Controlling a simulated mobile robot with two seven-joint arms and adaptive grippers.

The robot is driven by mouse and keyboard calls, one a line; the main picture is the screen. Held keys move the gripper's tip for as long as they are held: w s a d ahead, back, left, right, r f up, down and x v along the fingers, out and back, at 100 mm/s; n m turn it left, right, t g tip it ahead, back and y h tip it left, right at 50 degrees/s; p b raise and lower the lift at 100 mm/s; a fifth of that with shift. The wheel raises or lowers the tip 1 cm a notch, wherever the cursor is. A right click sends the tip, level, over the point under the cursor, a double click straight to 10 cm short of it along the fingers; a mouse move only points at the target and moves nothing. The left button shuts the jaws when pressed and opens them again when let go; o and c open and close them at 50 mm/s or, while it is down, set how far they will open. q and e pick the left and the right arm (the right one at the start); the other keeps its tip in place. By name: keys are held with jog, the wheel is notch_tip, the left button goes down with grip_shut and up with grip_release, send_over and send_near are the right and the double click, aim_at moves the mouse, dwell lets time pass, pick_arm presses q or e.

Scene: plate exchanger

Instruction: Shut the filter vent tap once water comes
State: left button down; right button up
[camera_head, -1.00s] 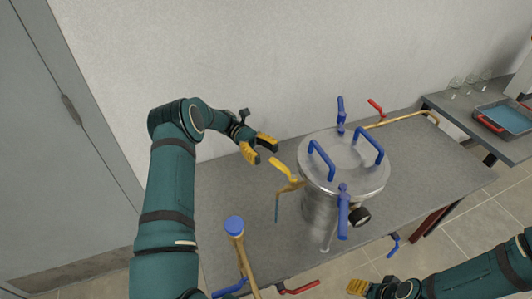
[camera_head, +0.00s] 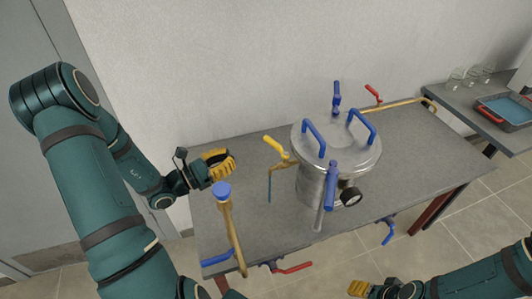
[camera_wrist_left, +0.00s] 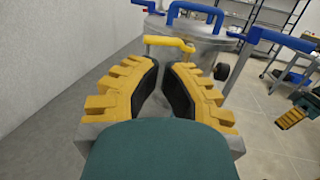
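The filter vent tap has a yellow lever (camera_head: 274,146), on the left side of the steel filter housing (camera_head: 318,180). A thin blue-grey stream (camera_head: 269,188) runs down below its spout. My left gripper (camera_head: 226,163) is left of the tap and apart from it. In the left wrist view, its fingers (camera_wrist_left: 162,72) have a gap between them with nothing in it. The yellow lever (camera_wrist_left: 170,42) shows just beyond the fingertips. My right gripper (camera_head: 364,288) is at the bottom edge, away from the tap; its opening is unclear.
Blue-handled valves (camera_head: 331,185) and a gauge (camera_head: 351,196) are on the housing. A red lever (camera_head: 293,268) is at the table's (camera_head: 430,165) front. A side table holds a tray (camera_head: 505,112) and glasses.

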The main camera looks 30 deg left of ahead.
aim_at(268, 141)
pick_arm(q)
jog(key=w+d+f+n+y+b, duration=0.1)
jog(key=w+d, duration=0.4)
jog(key=w, duration=0.5)
jog(key=shift+n+y, duration=0.5)
jog(key=shift+y, duration=0.6)
pick_arm(e)
jog(key=shift+s+d+f, duration=0.15)
jog(key=shift+s+f, duration=0.05)
jog(key=shift+f, duration=0.2)
jog(key=shift+s+d+f, duration=0.1)
jog(key=shift+s+f, duration=0.05)
jog(key=shift+f, duration=0.25)
pick_arm(q)
jog(key=shift+f, duration=0.1)
jog(key=w+m+g+h, duration=0.1)
jog(key=h, duration=0.1)
jog(key=w+m+h+p, duration=0.1)
jog(key=shift+d+m+g+h, duration=0.1)
jog(key=shift+m+g+h, duration=0.2)
jog(key=shift+g+h, duration=0.1)
jog(key=shift+w+d, duration=0.15)
jog(key=shift+w, duration=0.4)
pick_arm(e)
jog(key=shift+w+r, duration=0.25)
jog(key=shift+r, duration=0.5)
